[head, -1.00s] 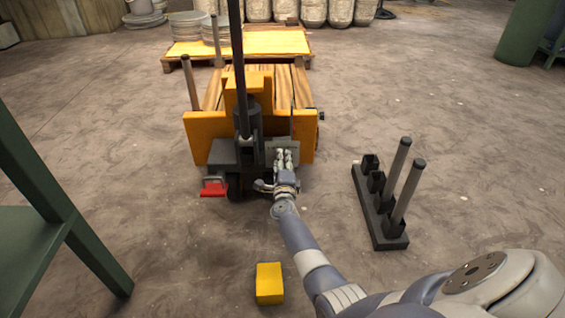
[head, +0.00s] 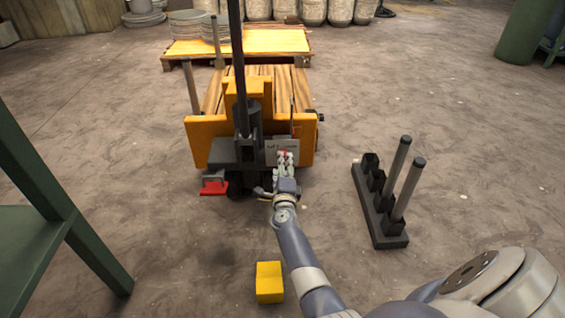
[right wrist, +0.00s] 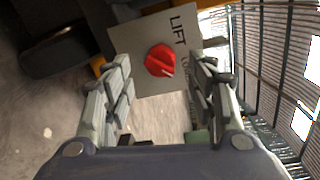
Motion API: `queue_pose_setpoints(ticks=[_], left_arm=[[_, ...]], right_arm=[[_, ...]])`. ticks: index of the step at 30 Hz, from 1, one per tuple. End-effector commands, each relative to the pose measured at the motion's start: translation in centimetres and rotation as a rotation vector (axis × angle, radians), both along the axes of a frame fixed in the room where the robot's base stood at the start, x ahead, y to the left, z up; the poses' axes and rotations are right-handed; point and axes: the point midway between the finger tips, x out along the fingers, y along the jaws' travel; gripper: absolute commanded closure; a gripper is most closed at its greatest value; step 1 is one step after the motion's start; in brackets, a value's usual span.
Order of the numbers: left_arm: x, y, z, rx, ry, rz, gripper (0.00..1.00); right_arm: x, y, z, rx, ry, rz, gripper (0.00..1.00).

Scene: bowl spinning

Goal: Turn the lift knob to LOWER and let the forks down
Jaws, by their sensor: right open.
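The yellow pallet truck (head: 206,128) stands ahead with a wooden load on it and a dark upright handle (head: 238,70). A grey panel (head: 285,148) on its near face carries the red lift knob, seen in the right wrist view (right wrist: 162,61). The word LIFT and part of another word show beside it; the second word is partly hidden by a finger. My right gripper (head: 285,158) is open in front of the panel. In the right wrist view its fingers (right wrist: 158,90) stand on either side of the knob, apparently short of it. The forks are hidden under the load.
A red pedal (head: 214,188) sits low at the truck's left. A yellow block (head: 269,282) lies on the floor near me. A dark rack with upright posts (head: 385,210) stands to the right. A green table (head: 35,235) is at left. Floor between truck and rack is clear.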

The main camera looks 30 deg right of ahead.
Motion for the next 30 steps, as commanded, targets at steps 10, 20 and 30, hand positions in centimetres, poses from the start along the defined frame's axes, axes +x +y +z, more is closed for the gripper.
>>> queue_pose_setpoints(ticks=[10,20,30], left_arm=[[-0.1,0.0,0.0,-0.001,-0.002,0.0,0.6],[-0.1,0.0,0.0,-0.001,-0.002,0.0,0.6],[0.2,0.0,0.1,-0.001,0.007,-0.001,0.6]], right_arm=[[-3.0,1.8,0.3,0.0,0.0,-0.002,0.48],[-3.2,1.9,0.3,-0.001,0.0,-0.002,0.48],[-3.4,1.7,1.5,-0.037,-0.002,-0.005,0.48]])
